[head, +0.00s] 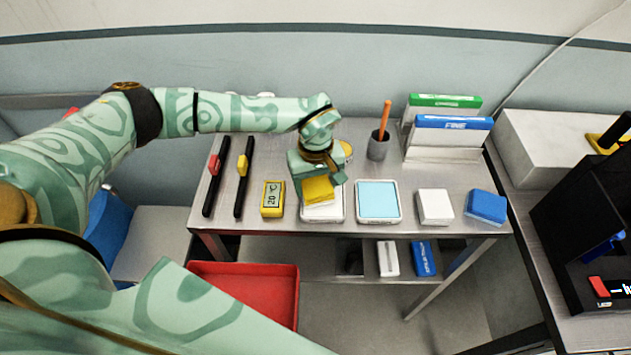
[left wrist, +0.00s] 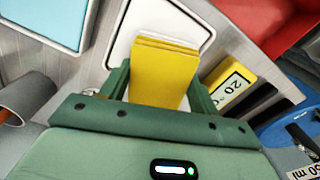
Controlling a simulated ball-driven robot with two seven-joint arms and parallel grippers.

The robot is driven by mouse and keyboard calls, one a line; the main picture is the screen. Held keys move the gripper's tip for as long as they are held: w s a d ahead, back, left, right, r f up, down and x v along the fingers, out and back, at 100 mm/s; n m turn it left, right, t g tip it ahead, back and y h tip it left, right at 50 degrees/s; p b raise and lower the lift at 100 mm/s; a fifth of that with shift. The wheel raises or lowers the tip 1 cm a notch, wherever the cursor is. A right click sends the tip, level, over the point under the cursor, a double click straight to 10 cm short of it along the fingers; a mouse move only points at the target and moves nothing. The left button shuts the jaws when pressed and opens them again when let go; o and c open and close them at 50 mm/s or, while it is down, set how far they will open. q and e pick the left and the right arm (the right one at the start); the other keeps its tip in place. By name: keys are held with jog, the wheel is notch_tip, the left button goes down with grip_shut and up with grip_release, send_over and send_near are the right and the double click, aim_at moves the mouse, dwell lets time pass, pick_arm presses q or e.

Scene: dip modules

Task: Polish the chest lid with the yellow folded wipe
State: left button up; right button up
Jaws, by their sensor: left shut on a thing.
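The yellow folded wipe (head: 318,190) is held in my left gripper (head: 318,178), over a white-rimmed pad or tray (head: 322,214) at the front middle of the steel table. In the left wrist view the wipe (left wrist: 165,70) sits between the two green fingers of my left gripper (left wrist: 163,88), with its layered edge showing. I cannot tell whether the wipe touches the white surface (left wrist: 205,32) under it. A large pale flat-topped box (head: 548,140) stands at the right; I cannot tell whether it is the chest. My right gripper is not in view.
On the table (head: 400,213) are a yellow meter (head: 272,199), a light-blue pad (head: 377,199), a white block (head: 435,206), a blue block (head: 486,206), a grey cup (head: 378,147) and upright boxes (head: 452,135). A red bin (head: 250,290) is below.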

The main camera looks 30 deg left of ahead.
aim_at(316, 184)
pick_arm(q)
jog(key=shift+f, duration=0.1)
notch_tip(316, 184, up, 7)
jog(key=p, duration=0.6)
dwell(0.3)
